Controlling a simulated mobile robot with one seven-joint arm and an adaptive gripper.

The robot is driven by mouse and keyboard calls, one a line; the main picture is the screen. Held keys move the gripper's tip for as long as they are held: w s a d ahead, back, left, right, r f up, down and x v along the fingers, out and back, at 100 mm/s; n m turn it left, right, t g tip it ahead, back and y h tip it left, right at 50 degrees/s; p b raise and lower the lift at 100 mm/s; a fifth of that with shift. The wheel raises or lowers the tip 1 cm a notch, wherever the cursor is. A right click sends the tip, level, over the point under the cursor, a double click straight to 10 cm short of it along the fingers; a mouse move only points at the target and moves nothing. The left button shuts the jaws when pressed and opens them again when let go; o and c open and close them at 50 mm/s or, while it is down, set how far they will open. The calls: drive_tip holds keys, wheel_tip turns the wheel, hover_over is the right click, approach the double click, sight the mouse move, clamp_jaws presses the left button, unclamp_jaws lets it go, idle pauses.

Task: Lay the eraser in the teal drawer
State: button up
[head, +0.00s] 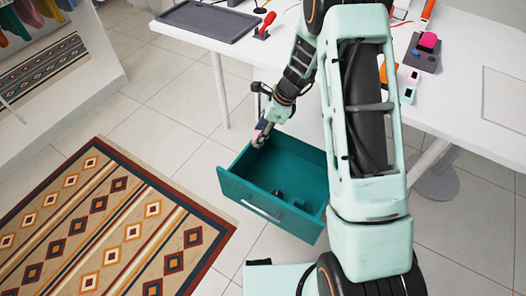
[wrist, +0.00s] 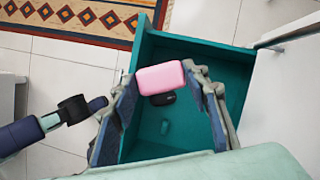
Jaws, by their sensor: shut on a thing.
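The eraser (wrist: 161,77) is a pink rounded block. In the wrist view, my gripper (wrist: 160,80) is shut on it, with one finger at each side. The teal drawer (head: 248,197) is pulled open below the white table in the head view. My gripper (head: 262,134) is over the drawer's back left edge there, and only a little pink shows at its tip. In the wrist view, the open teal drawer (wrist: 146,52) lies below the eraser. The eraser appears to be held above the drawer floor, clear of it.
A small dark object (wrist: 163,99) and a small teal one (wrist: 165,127) lie inside the drawer. A white table (head: 300,60) carries a grey tray (head: 208,20), a red tool (head: 264,26) and other small items. A patterned rug (head: 110,225) covers the floor at left.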

drive_tip(key=f+m+b, duration=0.1)
drive_tip(key=f+b, duration=0.7)
drive_tip(key=f, duration=0.2)
drive_tip(key=w+f+m+t+b, duration=0.1)
drive_tip(key=f+m+b, duration=0.1)
drive_tip(key=f+b, duration=0.6)
drive_tip(key=d+f+m+t+b, duration=0.1)
drive_tip(key=f+m+b, duration=0.1)
drive_tip(key=f+b, duration=0.6)
drive_tip(key=shift+w+f+h, duration=0.15)
drive_tip(key=shift+f, duration=0.95)
drive_tip(key=shift+w+f+h, duration=0.1)
drive_tip(key=shift+f+h, duration=0.05)
drive_tip(key=shift+f, duration=0.9)
wheel_tip(320, 180, down, 3)
drive_tip(key=shift+f+b, duration=0.1)
drive_tip(key=shift+b, duration=0.85)
drive_tip(key=shift+f, duration=1.05)
drive_tip(key=o, duration=1.1)
